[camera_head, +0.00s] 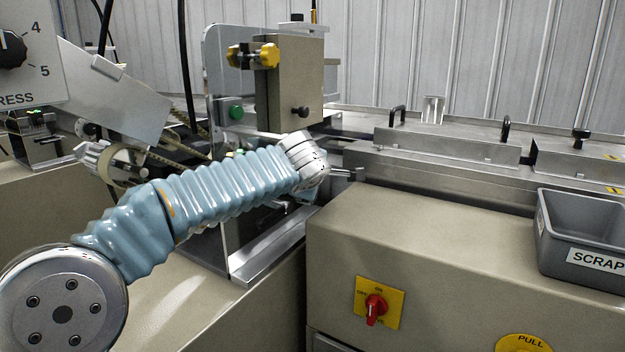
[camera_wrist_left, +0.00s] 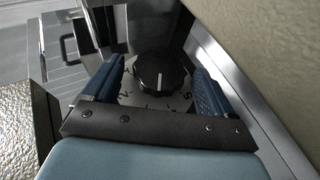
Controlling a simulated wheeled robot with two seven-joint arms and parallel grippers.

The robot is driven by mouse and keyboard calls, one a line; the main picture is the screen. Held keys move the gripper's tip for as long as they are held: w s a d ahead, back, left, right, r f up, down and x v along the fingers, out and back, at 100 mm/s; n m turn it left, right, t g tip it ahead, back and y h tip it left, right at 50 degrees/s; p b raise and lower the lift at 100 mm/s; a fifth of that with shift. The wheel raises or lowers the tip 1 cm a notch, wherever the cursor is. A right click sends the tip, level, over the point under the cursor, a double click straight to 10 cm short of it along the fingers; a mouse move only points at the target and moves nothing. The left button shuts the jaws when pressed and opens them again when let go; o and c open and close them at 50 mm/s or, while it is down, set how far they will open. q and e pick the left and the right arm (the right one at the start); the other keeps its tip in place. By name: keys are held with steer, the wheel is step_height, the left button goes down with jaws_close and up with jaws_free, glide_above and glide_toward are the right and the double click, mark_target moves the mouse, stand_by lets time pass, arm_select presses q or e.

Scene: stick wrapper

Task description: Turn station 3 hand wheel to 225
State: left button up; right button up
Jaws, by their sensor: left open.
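A round black knob (camera_wrist_left: 160,74) with a white pointer line sits on a numbered dial plate in the left wrist view. Some dial numbers show below the knob, partly cut off by my gripper. My left gripper (camera_wrist_left: 158,68) is open, with one blue-padded finger on each side of the knob and a gap to each. In the head view my left gripper (camera_head: 345,173) reaches behind the beige cabinet's corner, and the knob is hidden there. No station number is readable. My right gripper is not in view.
A beige cabinet (camera_head: 430,235) with a red rotary switch (camera_head: 374,308) stands right of my arm. A grey scrap bin (camera_head: 585,235) sits on it. A metal-covered conveyor (camera_head: 450,150) runs behind. Another black knob (camera_head: 12,48) is at upper left.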

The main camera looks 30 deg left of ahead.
arm_select(q)
steer(key=shift+p+v, duration=0.65)
steer(key=shift+v, duration=6.25)
